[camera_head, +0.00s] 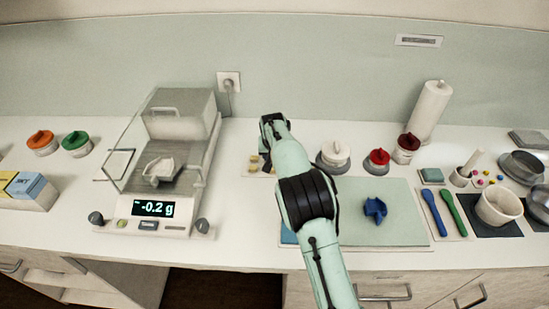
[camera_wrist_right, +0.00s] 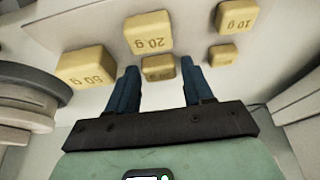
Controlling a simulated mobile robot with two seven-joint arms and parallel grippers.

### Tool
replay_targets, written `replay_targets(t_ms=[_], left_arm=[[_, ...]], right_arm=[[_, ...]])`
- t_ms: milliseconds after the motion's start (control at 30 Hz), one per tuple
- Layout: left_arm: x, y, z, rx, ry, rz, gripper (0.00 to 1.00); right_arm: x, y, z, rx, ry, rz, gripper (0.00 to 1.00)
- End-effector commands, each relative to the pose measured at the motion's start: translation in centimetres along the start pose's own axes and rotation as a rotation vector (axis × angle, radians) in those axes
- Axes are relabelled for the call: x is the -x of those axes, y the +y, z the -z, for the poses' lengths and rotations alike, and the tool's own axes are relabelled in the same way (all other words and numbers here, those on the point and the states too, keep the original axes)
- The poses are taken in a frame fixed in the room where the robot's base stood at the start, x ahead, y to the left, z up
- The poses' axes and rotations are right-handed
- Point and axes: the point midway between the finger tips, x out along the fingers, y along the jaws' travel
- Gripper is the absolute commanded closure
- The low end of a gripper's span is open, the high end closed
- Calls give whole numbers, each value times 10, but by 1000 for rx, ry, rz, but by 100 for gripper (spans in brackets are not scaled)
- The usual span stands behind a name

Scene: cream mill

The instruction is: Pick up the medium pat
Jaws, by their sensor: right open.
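Several yellow blocks, which look like the pats, lie on a pale surface. In the right wrist view they are a large block marked 50 g (camera_wrist_right: 86,67), a block marked 20 g (camera_wrist_right: 148,33), a smaller block (camera_wrist_right: 158,67) with an unclear mark, a block marked 10 g (camera_wrist_right: 237,15) and a small block (camera_wrist_right: 222,55). My right gripper (camera_wrist_right: 159,76) is open, its blue fingers on either side of the smaller unclear-marked block. I cannot tell whether they touch it. In the head view, my right arm partly hides the blocks (camera_head: 254,162). My left gripper is not in view.
A balance (camera_head: 158,207) reading -0.2 g stands left of the blocks, with a glass shield. A white-knobbed lidded pot (camera_head: 336,153) stands close to their right. A green mat (camera_head: 395,225) with a blue piece (camera_head: 375,209) lies in front.

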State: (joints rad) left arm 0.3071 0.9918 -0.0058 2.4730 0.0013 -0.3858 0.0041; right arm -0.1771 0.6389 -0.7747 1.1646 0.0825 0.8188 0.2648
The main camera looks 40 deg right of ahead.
Motion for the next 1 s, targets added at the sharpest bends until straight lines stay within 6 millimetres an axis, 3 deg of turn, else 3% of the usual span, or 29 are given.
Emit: replay_targets(t_ms=[200, 267, 333, 367, 767, 1000], left_arm=[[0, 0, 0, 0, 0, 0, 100], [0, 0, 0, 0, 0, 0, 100], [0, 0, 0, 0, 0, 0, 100], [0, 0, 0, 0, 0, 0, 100], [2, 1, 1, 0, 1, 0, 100], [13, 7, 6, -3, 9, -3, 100]], right_arm=[[-1, 0, 0, 0, 1, 1, 49], [-1, 0, 0, 0, 1, 1, 65], [-1, 0, 0, 0, 1, 1, 88], [-1, 0, 0, 0, 1, 1, 91], [9, -1, 4, 0, 2, 2, 91], [61, -1, 27, -1, 7, 5, 91]])
